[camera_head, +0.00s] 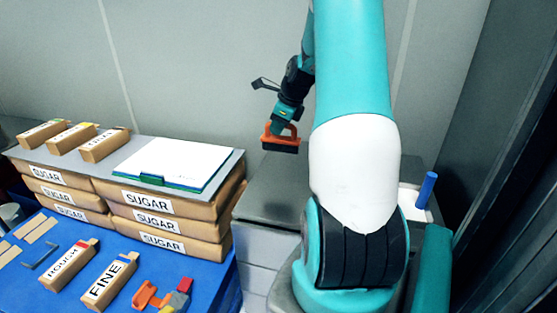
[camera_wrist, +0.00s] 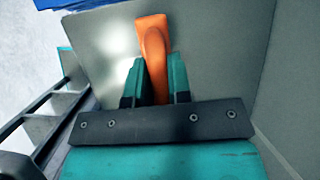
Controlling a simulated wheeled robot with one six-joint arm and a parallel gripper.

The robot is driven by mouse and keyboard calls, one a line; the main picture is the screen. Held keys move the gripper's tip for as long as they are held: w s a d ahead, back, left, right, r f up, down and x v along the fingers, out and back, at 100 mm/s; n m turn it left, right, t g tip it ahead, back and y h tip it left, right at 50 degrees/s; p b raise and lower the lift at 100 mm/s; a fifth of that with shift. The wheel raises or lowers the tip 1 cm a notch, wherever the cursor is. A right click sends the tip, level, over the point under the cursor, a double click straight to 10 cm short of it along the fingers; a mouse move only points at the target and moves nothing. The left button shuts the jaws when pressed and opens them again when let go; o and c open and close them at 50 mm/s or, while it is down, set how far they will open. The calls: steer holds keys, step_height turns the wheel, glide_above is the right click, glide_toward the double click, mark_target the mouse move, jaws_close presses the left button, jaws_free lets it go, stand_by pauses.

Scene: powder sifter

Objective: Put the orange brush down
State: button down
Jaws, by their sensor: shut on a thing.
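The orange brush (camera_head: 279,140) has an orange handle and a dark lower edge. My gripper (camera_head: 287,119) is shut on its handle and holds it over the grey metal top (camera_head: 270,190), near the wall. I cannot tell whether the brush touches the surface. In the wrist view the orange handle of the brush (camera_wrist: 153,50) stands between the two teal fingers of my gripper (camera_wrist: 154,82). The bristle end is hidden in that view.
Stacked SUGAR bags (camera_head: 160,225) carry a board with a clipboard (camera_head: 172,163) and several small boxes, left of the grey top. A blue table (camera_head: 150,262) in front holds ROUGH and FINE boxes and orange parts. A blue cylinder (camera_head: 427,190) stands right of my arm.

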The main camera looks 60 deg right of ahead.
mark_target(281, 151)
step_height(281, 151, down, 11)
steer(key=shift+f+p, duration=0.1)
steer(key=shift+p, duration=0.45)
steer(key=c, duration=1.1)
jaws_free()
steer(key=shift+o, duration=0.2)
